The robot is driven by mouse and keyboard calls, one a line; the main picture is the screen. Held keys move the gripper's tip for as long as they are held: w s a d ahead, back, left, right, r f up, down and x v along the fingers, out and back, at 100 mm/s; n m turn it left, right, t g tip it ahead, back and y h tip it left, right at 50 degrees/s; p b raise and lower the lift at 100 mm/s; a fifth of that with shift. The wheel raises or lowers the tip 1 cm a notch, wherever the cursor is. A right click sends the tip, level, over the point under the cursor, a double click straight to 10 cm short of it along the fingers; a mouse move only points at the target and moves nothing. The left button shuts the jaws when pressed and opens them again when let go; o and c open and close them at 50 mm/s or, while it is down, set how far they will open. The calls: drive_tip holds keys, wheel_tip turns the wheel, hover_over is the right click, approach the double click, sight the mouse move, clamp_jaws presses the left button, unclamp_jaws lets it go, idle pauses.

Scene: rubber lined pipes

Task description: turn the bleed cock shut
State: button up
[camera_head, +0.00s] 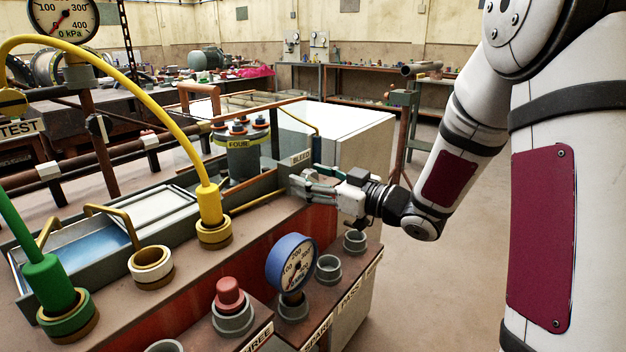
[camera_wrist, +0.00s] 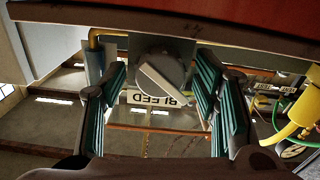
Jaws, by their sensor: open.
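The bleed cock (camera_wrist: 153,72) is a round dark grey knob with a pale bar handle lying slantwise across it, in the upper middle of the wrist view. The BLEED label (camera_wrist: 148,97) appears upside down there, partly covered by the handle. My gripper (camera_wrist: 162,82) is open, its teal-padded fingers on either side of the cock. I cannot tell whether a pad touches it. In the head view my gripper (camera_head: 309,184) is at the far right end of the bench, just below the BLEED label (camera_head: 301,157); the cock is hidden there.
A yellow hose (camera_head: 208,190) rises from a fitting on the bench. A blue-rimmed gauge (camera_head: 292,264) and a red plug (camera_head: 230,296) stand on the nearer ledge. Floor right of the bench is clear.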

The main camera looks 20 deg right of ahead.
drive_tip(key=c, duration=1.2)
drive_tip(key=shift+o, duration=0.2)
drive_tip(key=shift+p, duration=0.3)
drive_tip(key=m+p, duration=0.4)
drive_tip(key=p, duration=0.1)
drive_tip(key=shift+d+r+m, duration=0.1)
drive_tip(key=shift+r+m, duration=0.05)
drive_tip(key=shift+m, duration=0.15)
drive_tip(key=m+p, duration=0.4)
drive_tip(key=p, duration=0.1)
drive_tip(key=shift+f+m+p, duration=0.2)
drive_tip(key=shift+m+p, duration=0.55)
drive_tip(key=shift+m, duration=0.05)
drive_tip(key=shift+w, duration=0.1)
